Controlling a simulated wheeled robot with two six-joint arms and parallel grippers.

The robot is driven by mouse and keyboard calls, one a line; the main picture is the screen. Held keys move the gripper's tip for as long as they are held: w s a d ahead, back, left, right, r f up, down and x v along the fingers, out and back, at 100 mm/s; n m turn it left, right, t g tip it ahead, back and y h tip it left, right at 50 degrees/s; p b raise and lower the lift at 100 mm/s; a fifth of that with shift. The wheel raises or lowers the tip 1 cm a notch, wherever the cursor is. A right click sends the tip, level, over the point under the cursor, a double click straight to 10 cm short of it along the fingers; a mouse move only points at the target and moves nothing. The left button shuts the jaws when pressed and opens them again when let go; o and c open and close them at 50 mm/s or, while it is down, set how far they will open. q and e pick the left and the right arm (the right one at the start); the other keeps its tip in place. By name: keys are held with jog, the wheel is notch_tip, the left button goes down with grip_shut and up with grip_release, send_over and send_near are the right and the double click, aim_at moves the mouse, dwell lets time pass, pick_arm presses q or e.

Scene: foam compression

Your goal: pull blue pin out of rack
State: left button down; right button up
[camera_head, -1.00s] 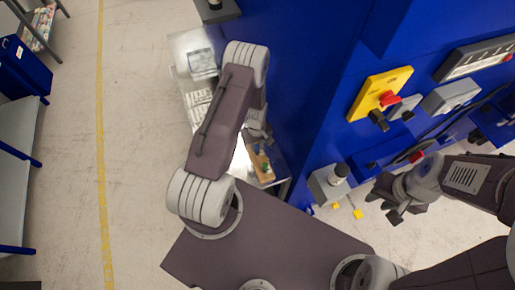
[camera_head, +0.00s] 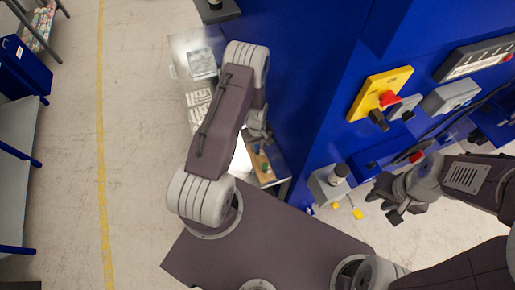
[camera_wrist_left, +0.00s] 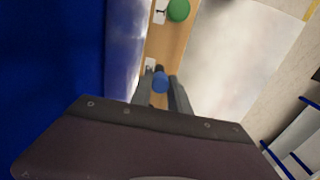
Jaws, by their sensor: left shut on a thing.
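The blue pin (camera_wrist_left: 160,82) shows round end up in the left wrist view, between the two grey fingers of my left gripper (camera_wrist_left: 162,90), which is shut on it. The wooden rack (camera_wrist_left: 170,45) runs up the picture beyond it, with a green pin (camera_wrist_left: 178,10) further along. I cannot tell whether the blue pin's lower end is in the rack. In the head view my left gripper (camera_head: 258,136) is partly behind my arm, just above the rack (camera_head: 262,166) in the picture. My right gripper (camera_head: 383,206) is empty, its fingers apart, far from the rack.
A metal table (camera_head: 183,53) holding white items runs beside a blue machine wall (camera_head: 300,80). The wall stands close to the right of my left gripper. A yellow panel with a red button (camera_head: 388,98) is on the machine. Open floor lies to the left.

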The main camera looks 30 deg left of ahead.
pick_arm(q)
jog(key=shift+r, duration=0.15)
jog(key=shift+r+p, duration=0.35)
jog(key=shift+r+p, duration=1)
jog(key=shift+r, duration=0.4)
jog(key=shift+r+p, duration=1.8)
jog(key=shift+r, duration=0.65)
